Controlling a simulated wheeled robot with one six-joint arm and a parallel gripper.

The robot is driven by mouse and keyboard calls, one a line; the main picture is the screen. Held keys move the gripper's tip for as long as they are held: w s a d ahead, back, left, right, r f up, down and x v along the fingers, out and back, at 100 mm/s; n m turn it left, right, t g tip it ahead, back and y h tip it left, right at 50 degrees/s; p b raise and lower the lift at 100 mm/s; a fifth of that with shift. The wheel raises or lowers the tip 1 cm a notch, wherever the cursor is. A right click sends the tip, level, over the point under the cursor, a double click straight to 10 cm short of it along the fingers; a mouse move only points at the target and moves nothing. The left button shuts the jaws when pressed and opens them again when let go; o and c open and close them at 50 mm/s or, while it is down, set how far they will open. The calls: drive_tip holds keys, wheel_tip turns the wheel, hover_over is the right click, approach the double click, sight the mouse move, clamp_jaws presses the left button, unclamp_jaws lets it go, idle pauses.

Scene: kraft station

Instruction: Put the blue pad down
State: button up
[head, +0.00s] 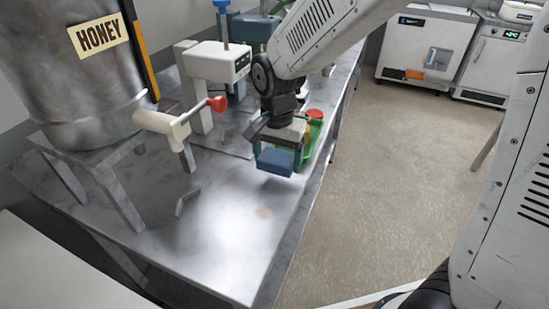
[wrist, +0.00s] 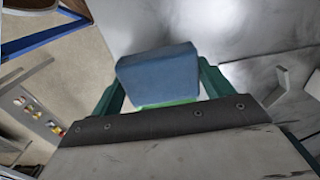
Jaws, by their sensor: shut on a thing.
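The blue pad (head: 275,161) is a small block at the end of my gripper (head: 279,152). In the wrist view the blue pad (wrist: 160,75) sits between the two green fingers of my gripper (wrist: 160,88), which is shut on it. A strip of lighter green shows along the pad's near edge. The pad appears to be above the metal table (head: 225,245); the gap under it is hard to judge.
A steel honey tank (head: 75,85) on a stand, with a red-knobbed tap (head: 217,103), is at the left. A green tray (head: 316,133) with a red round item (head: 314,114) is behind my gripper. A small metal piece (head: 187,200) lies left. The table's front is clear.

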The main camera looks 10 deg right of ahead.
sight(276, 167)
drive_tip(key=shift+w+f, duration=0.1)
drive_tip(key=shift+w, duration=0.05)
wheel_tip(276, 167, down, 3)
drive_tip(key=shift+f, duration=0.2)
